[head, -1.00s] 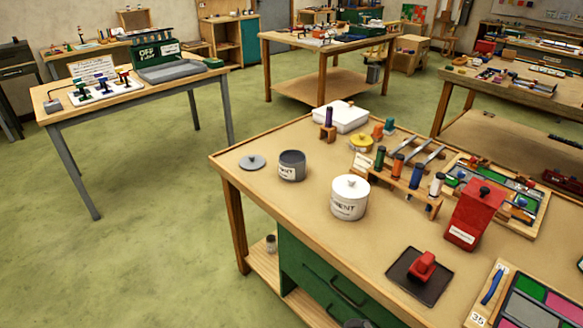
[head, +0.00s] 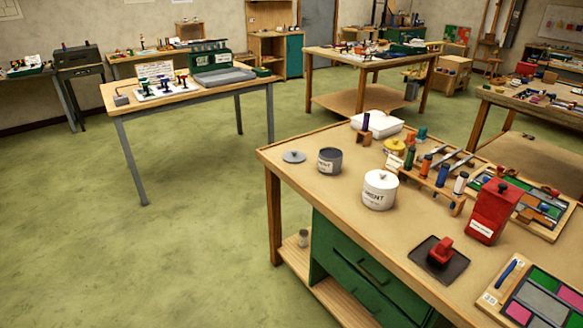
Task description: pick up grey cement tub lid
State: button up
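The grey cement tub lid (head: 294,157) lies flat on the wooden workbench (head: 300,180), near its far left corner. It is a round grey disc with a small knob on top. The grey cement tub (head: 329,161) stands just to its right, open at the top and apart from the lid. A white cement tub (head: 380,190) with its own white lid on stands further right and nearer. My gripper is not in view.
A red canister (head: 493,212), a dark tray with a red object (head: 440,259) and a rack of coloured tools (head: 433,179) stand on the bench to the right. Green drawers (head: 350,270) sit below. Open green floor (head: 170,250) lies left of the bench.

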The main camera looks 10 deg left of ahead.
aim_at(294, 155)
jog(key=k, duration=0.75)
jog(key=u, duration=0.45)
jog(key=i, duration=1)
jog(key=u, duration=0.9)
jog(key=i, duration=1.6)
jog(key=u, duration=0.15)
